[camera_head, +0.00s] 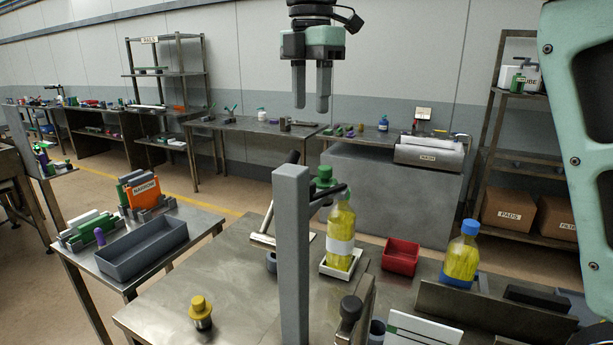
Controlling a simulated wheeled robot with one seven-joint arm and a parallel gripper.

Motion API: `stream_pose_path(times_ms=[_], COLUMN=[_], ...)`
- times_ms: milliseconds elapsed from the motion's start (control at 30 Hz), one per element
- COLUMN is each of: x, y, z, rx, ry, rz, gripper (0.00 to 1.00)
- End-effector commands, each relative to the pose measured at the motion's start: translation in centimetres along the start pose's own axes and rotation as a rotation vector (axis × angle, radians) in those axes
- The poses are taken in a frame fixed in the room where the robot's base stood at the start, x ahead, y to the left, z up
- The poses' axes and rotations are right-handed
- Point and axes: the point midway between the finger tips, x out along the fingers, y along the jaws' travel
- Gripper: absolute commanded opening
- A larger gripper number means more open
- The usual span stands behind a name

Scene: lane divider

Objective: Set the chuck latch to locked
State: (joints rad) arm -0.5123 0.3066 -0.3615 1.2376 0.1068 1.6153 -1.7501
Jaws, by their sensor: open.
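My gripper (311,102) hangs at the top centre, fingers pointing down and slightly apart, with nothing between them. It is well above the bench and apart from everything. Below it, a grey upright post (293,255) stands on the metal bench. A green chuck head (324,180) with a dark arm (328,200) sits behind the post, over a bottle of yellow liquid (341,232) in a white tray (343,262). I cannot tell for sure which part is the chuck latch or how it is set. The post hides part of the head.
A black-knobbed lever (350,312) stands right of the post, and a pale bar handle (263,238) left. A yellow-topped piece (200,309), a red bin (400,256) and a blue-capped bottle (462,253) stand on the bench. Free bench (180,280) lies left.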

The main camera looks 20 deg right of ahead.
Motion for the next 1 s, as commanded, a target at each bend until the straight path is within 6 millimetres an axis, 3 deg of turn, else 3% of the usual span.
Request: stream_pose_path(times_ms=[700,1000], x=[13.8,16.1], y=[-0.1,-0.1], z=[-0.1,0.0], rx=[0.002,0.002], ry=[0.0,0.001], rz=[-0.004,-0.001], gripper=[0.44,0.44])
